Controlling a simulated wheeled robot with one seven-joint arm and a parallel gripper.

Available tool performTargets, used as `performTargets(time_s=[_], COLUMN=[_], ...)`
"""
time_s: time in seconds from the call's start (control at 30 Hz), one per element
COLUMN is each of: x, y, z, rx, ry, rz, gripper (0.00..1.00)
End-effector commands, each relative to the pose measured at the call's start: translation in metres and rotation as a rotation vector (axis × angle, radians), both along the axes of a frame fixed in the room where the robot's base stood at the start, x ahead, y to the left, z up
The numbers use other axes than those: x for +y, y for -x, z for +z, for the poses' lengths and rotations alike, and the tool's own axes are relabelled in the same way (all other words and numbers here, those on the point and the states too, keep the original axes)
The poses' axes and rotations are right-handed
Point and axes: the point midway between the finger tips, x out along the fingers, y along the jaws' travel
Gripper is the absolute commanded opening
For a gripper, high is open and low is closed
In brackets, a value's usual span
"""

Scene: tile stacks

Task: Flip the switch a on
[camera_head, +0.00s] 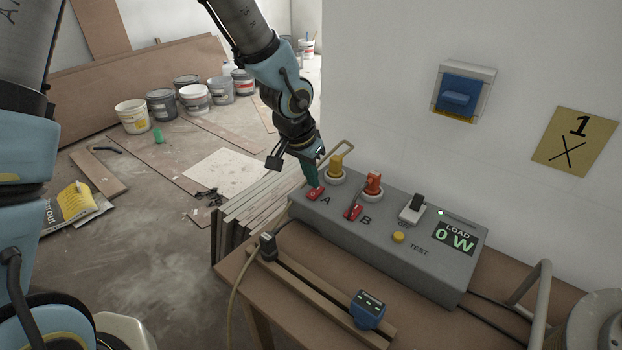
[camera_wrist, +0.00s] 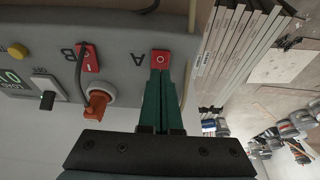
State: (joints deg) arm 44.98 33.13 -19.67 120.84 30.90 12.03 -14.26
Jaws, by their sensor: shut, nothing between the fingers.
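Switch A is a small red rocker (camera_head: 315,192) at the left end of the grey box (camera_head: 400,262), beside the letter A. It also shows in the wrist view (camera_wrist: 161,58), with a round mark on its face. My gripper (camera_head: 314,182) is shut and empty, pointing down at switch A. In the wrist view its green fingers (camera_wrist: 160,75) end right at the switch's edge; whether they touch it I cannot tell. Red switch B (camera_head: 353,212) sits to the right beside the letter B. The display (camera_head: 455,238) reads LOAD 0 W.
A yellow plug (camera_head: 336,166) and an orange plug (camera_head: 373,184) stand in sockets behind the switches. A white switch (camera_head: 413,208) and a yellow TEST button (camera_head: 398,237) are farther right. A blue device (camera_head: 368,310) lies on the wooden table (camera_head: 300,322). Stacked boards (camera_head: 252,215) stand left.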

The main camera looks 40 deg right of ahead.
Motion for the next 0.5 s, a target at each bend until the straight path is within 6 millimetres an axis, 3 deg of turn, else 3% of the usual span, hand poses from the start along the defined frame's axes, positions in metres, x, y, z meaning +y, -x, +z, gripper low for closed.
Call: performTargets(time_s=[0.03,0.13,0.5], x=[-0.002,-0.003,0.025], y=[0.0,-0.001,0.006], z=[0.016,0.031,0.097], rx=[0.0,-0.001,-0.002], ry=[0.001,0.001,0.002], rz=[0.0,0.002,0.005], gripper=[0.0,0.0,0.0])
